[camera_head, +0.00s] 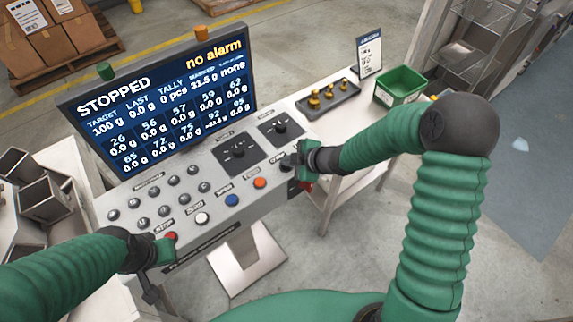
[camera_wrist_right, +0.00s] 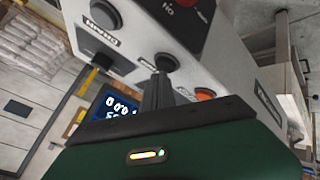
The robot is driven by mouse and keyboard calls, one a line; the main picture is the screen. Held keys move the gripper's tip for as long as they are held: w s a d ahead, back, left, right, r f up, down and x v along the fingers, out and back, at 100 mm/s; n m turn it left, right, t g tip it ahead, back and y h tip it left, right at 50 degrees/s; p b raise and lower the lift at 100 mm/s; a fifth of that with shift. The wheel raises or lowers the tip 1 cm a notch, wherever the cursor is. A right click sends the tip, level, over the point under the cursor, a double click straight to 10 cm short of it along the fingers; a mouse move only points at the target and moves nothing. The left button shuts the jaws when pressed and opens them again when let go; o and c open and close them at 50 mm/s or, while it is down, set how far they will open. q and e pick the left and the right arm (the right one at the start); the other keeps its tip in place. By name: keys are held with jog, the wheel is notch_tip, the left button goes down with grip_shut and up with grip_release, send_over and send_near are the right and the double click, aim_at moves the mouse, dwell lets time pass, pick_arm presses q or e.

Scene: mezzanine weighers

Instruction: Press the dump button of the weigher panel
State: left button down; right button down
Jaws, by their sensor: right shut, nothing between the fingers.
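The weigher panel (camera_head: 150,233) has a sloped grey face with a lower row of red (camera_head: 170,236), white (camera_head: 201,218), blue (camera_head: 232,199) and orange (camera_head: 260,183) buttons. A black button (camera_wrist_right: 167,62) shows in the right wrist view, past the orange button (camera_wrist_right: 205,94); its label is not legible, so I cannot tell whether it is the dump button. My right gripper (camera_head: 290,162) is shut and empty at the row's right end. Its fingertips (camera_wrist_right: 156,80) point at the black button, very near; contact is unclear. My left gripper (camera_head: 150,290) hangs by the panel's front edge near the red button.
The screen (camera_head: 165,95) reads "STOPPED" and "no alarm". Two dark dial plates (camera_head: 237,152) and several dark buttons (camera_head: 158,195) sit above the row. A black tray (camera_head: 328,100) with brass weights and a green bin (camera_head: 400,86) stand on the table to the right.

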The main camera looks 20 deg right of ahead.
jog(key=shift+a+f, duration=0.15)
jog(key=shift+f, duration=0.2)
dwell(0.5)
jog(key=shift+d+r+p, duration=0.5)
jog(key=shift+r+p, duration=0.4)
jog(key=shift+p, duration=0.1)
notch_tip(320, 180, up, 5)
jog(key=p, duration=0.5)
jog(key=shift+r, duration=0.1)
